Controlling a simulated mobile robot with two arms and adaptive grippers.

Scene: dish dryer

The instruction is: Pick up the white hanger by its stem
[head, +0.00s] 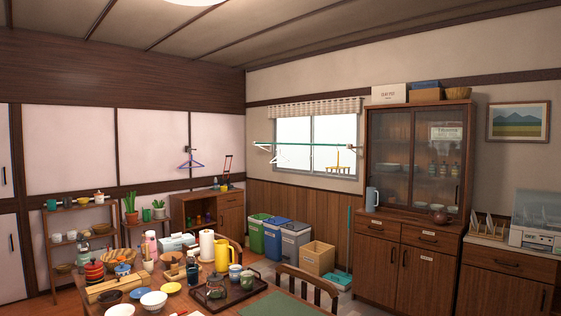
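A white hanger (281,158) shows as a thin pale shape against the bright window, below a horizontal green rod (310,144). It is small and faint, and its stem cannot be made out clearly. A purple hanger (191,162) hangs on the wall to its left, from a small dark bracket. Neither of my grippers is in the head view.
A crowded table (275,303) fills the lower left, with a chair (307,283) at its right. Bins (296,243) and a cardboard box (317,258) stand below the window. A tall glass-door cabinet (414,235) stands right of the window.

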